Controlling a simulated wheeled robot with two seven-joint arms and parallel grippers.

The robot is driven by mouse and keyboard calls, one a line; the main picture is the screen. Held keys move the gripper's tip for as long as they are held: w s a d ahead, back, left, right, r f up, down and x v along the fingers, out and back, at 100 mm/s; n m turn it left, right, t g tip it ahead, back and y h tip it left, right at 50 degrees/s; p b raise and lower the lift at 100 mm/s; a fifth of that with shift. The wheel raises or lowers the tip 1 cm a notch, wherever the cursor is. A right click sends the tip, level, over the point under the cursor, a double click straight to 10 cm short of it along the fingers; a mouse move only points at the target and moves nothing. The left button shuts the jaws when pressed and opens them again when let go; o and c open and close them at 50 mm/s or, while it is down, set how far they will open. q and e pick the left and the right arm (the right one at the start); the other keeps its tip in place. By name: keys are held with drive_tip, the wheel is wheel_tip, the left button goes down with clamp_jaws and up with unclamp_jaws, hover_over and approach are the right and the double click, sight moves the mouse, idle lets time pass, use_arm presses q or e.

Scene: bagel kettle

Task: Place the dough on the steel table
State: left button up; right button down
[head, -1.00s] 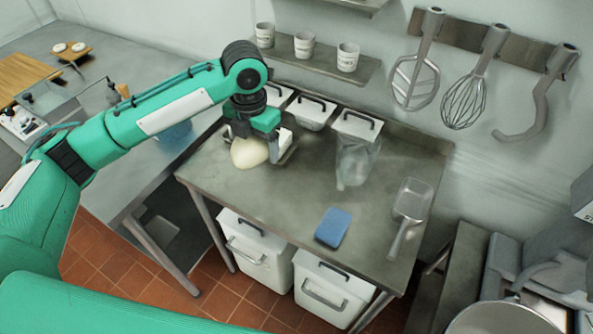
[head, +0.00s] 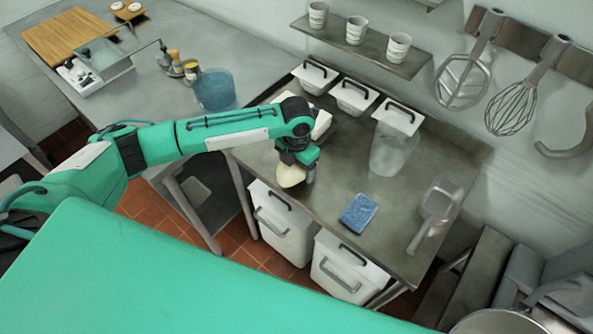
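The dough (head: 291,175) is a pale, rounded lump at my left gripper, over the front left part of the steel table (head: 335,160). My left gripper (head: 297,174) points down and appears shut on the dough. One finger shows on the dough's right side; the other finger and the top of the dough are hidden by the wrist. I cannot tell whether the dough touches the tabletop. My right gripper is out of the picture.
A blue sponge (head: 359,213), a metal scoop (head: 437,208) and a clear container (head: 391,152) are on the table's right half. Lidded white bins (head: 354,96) line the back. A shelf with cups (head: 355,31) hangs above. Bare tabletop lies between gripper and sponge.

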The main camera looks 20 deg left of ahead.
use_arm(q)
wheel_tip(320, 180, down, 2)
drive_tip(key=shift+f+p, duration=0.15)
drive_tip(key=shift+p, duration=0.15)
drive_tip(key=shift+f, duration=0.35)
drive_tip(key=shift+f, duration=0.1)
drive_tip(key=o, duration=1.7)
drive_tip(key=shift+c, duration=0.2)
drive_tip(key=shift+r, duration=0.2)
wheel_tip(320, 180, up, 11)
drive_tip(key=b, duration=0.3)
drive_tip(key=shift+r+b, duration=0.1)
drive_tip(key=shift+b, duration=0.25)
drive_tip(key=shift+r, duration=0.3)
